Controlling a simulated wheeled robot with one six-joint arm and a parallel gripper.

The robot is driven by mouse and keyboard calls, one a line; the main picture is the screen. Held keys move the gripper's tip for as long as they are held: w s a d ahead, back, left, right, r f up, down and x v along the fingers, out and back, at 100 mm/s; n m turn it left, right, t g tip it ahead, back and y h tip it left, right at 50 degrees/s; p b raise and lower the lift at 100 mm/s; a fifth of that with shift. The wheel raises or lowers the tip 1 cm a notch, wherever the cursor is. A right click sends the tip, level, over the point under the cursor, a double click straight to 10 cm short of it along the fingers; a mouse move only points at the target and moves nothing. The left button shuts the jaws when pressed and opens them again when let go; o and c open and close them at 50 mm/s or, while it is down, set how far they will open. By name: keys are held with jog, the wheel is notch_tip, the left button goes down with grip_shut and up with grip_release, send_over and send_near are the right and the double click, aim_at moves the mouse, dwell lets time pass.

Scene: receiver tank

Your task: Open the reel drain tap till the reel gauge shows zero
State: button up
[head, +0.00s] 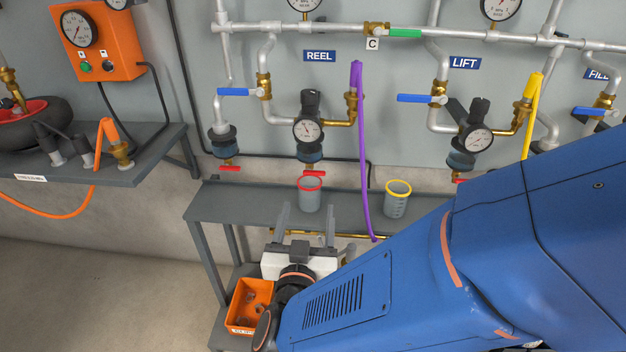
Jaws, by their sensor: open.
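The REEL label (319,56) is on the wall panel. Below it the reel gauge (308,131) has a white dial; its needle appears to point up and left, but the figures are too small to read. Under the gauge's bowl, the reel drain tap (311,173) has a small red handle lying crosswise. A grey cup with a red rim (309,198) stands on the shelf below that tap. My gripper (309,212) is open, its two fingers upright in front of the cup and below the tap. Nothing shows between the fingers; they appear apart from the tap.
Another red tap (229,168) hangs to the left. The LIFT gauge (479,139) is to the right. A purple hose (361,150) hangs beside the reel line. A yellow-rimmed cup (397,200) stands on the grey shelf (235,204). An orange bin (249,305) sits below.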

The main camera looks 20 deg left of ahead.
aim_at(314, 175)
jog(key=x, duration=1.2)
jog(key=shift+w+a+f, duration=0.1)
jog(key=shift+w, duration=0.2)
jog(key=shift+c, duration=0.6)
jog(key=c, duration=0.9)
